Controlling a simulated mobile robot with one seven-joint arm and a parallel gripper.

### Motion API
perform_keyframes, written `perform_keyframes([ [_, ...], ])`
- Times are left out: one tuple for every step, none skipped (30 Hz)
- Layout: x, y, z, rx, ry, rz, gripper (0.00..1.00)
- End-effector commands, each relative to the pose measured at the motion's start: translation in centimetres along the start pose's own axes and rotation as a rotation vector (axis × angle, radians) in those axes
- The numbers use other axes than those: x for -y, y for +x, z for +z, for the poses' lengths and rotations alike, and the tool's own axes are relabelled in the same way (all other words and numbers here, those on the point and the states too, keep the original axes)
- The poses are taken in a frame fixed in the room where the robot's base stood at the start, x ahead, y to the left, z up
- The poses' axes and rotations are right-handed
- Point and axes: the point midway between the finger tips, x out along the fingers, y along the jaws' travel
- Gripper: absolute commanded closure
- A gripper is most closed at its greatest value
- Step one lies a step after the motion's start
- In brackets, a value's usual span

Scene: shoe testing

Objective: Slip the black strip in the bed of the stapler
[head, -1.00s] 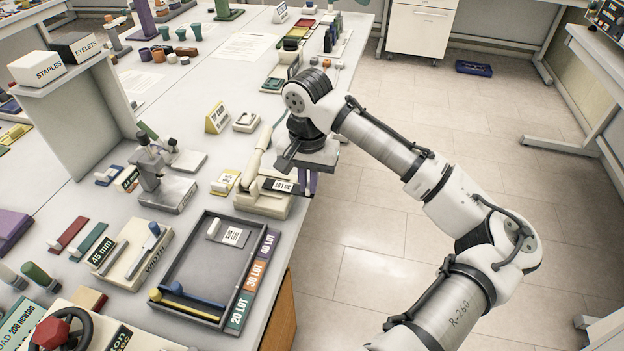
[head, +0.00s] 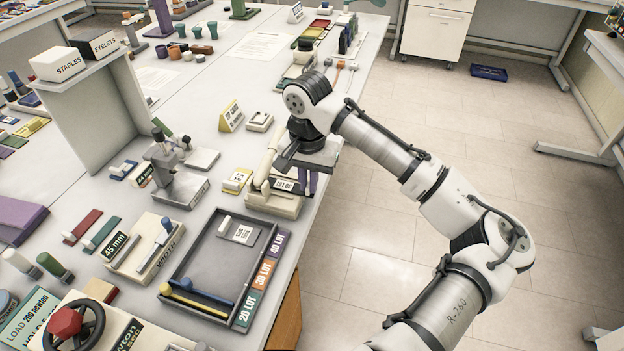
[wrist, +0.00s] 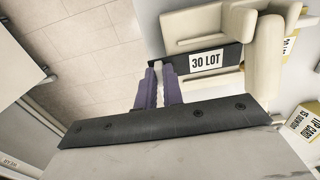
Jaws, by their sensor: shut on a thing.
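The black strip (wrist: 226,56), with a white "30 LOT" label, lies level in the bed of the cream stapler (wrist: 263,60). In the head view the strip's label (head: 285,185) shows low in the stapler (head: 270,203), near the table's right edge. The stapler's long cream lever (head: 265,164) stands raised and tilted. My gripper (wrist: 158,82) has purple fingers shut on a pale end piece of the strip, just outside the stapler's open side. In the head view my gripper (head: 308,182) is partly hidden under my wrist. The strip's far end is hidden behind the lever.
A dark tray (head: 177,255) in front of the stapler holds a grey labelled piece (head: 238,232) and yellow and blue rods. A yellow-edged card (head: 237,180) stands left of the stapler, and a grey press (head: 172,175) stands beyond it. Open floor (head: 400,250) lies to the right.

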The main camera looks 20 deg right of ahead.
Motion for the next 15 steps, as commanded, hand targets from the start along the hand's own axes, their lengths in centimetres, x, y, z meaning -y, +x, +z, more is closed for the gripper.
perform_keyframes([
  [0.16,0.01,0.01,0.0,-0.001,0.0,1.0],
  [0.22,0.02,0.01,0.0,-0.001,0.0,1.0],
  [0.25,0.03,0.01,0.0,0.0,0.0,0.9],
  [0.22,0.04,0.0,0.0,0.0,0.0,0.86],
  [0.21,0.04,0.0,0.0,0.0,0.0,0.82],
  [0.2,0.04,0.0,0.0,0.0,0.0,0.77],
  [0.2,0.04,0.0,0.0,0.0,0.0,0.73],
  [0.2,0.03,0.0,0.0,0.0,0.0,0.69],
  [0.2,0.03,0.0,0.0,0.0,0.0,0.66],
  [0.2,0.03,0.0,0.0,0.0,0.0,0.66],
  [0.19,0.03,0.0,0.0,0.0,0.0,0.66],
  [0.19,0.03,0.0,0.0,0.0,0.0,0.66],
  [0.19,0.03,-0.01,0.0,0.0,0.001,0.66],
  [0.19,0.03,-0.01,0.0,0.0,0.001,0.66],
  [0.19,0.03,-0.01,0.0,0.0,0.001,0.66],
])
